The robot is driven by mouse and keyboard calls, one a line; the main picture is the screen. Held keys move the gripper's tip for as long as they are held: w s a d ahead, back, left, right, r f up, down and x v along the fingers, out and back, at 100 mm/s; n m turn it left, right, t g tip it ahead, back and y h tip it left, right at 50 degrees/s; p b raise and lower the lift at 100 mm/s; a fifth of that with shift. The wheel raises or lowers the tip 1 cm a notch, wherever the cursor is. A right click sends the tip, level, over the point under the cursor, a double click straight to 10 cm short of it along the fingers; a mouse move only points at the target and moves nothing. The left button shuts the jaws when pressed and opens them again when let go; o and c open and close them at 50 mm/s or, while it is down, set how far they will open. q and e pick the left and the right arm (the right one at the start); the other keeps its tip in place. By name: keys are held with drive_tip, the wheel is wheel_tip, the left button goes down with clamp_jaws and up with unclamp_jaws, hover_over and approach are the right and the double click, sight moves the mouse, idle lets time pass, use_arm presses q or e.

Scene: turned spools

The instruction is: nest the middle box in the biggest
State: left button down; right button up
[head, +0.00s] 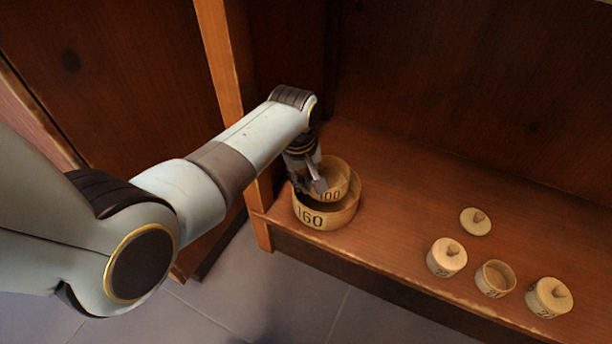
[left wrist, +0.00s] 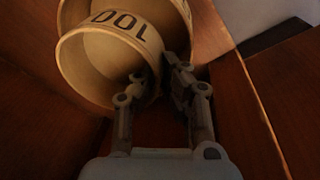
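The biggest box (head: 326,219), a round pale wooden one marked 160, stands open on the shelf near its left end. The middle box (head: 331,195), marked 100, is over the biggest box's opening, its upper part above that rim. I cannot tell how far down inside it is. My left gripper (head: 319,186) is shut on the middle box's wall. In the left wrist view the fingers (left wrist: 160,78) pinch the wall of the middle box (left wrist: 95,62), and part of the biggest box (left wrist: 203,28) shows behind it. My right gripper is not in view.
On the right of the wooden shelf (head: 400,190) are two small lidded boxes (head: 446,258) (head: 549,297), a small open box (head: 495,279) and a loose lid (head: 475,221). An upright post (head: 222,60) stands left of the boxes. The shelf's middle is clear.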

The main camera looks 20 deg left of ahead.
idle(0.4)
use_arm(q)
drive_tip(key=shift+f, duration=0.2)
idle(0.3)
drive_tip(key=c, duration=1)
unclamp_jaws()
drive_tip(key=shift+r+p, duration=0.75)
drive_tip(key=shift+p, duration=0.15)
